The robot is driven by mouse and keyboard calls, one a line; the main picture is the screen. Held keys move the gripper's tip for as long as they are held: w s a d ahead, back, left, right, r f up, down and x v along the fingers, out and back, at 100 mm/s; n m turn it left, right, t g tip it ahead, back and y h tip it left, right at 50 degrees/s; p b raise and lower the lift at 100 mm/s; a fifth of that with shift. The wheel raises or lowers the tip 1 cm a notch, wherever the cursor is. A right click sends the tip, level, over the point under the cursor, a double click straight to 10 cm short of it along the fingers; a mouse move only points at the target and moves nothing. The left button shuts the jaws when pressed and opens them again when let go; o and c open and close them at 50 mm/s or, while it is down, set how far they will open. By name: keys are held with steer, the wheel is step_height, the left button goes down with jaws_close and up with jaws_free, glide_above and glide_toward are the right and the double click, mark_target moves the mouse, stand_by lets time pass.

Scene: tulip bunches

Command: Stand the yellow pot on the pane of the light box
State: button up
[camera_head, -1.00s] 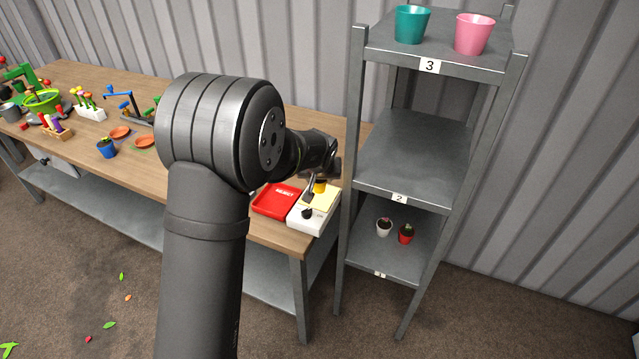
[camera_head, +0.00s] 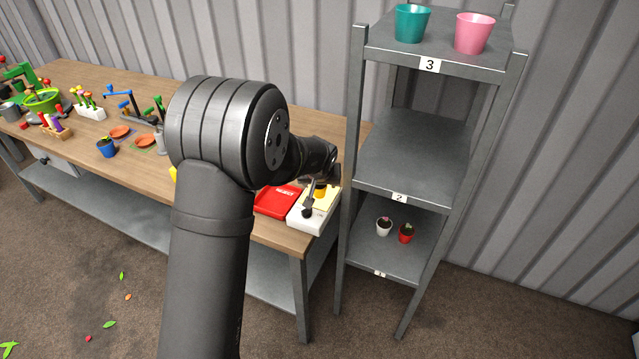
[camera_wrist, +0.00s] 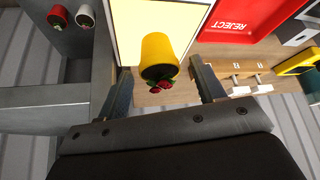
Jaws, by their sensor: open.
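The yellow pot (camera_wrist: 160,48), with a small red-flowered plant in it, appears upright on the pale pane (camera_wrist: 136,16) of the light box in the wrist view. In the head view the pot (camera_head: 320,191) shows on the pane of the white light box (camera_head: 312,222), partly hidden by my wrist. My gripper (camera_wrist: 165,80) is open, with one finger on each side of the pot's plant end and a visible gap at both sides. In the head view my gripper (camera_head: 312,190) is small and dark above the light box.
A red REJECT tray (camera_head: 277,201) lies left of the light box. A grey shelf unit (camera_head: 412,150) stands close on the right, with a white pot (camera_head: 384,227) and red pot (camera_head: 406,233) low down. Wooden holders (camera_wrist: 233,77) are near my right finger in the wrist view.

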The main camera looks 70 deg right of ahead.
steer(key=v, duration=1.2)
steer(key=x, duration=1.2)
steer(key=shift+f, duration=0.1)
steer(key=shift+r, duration=1.2)
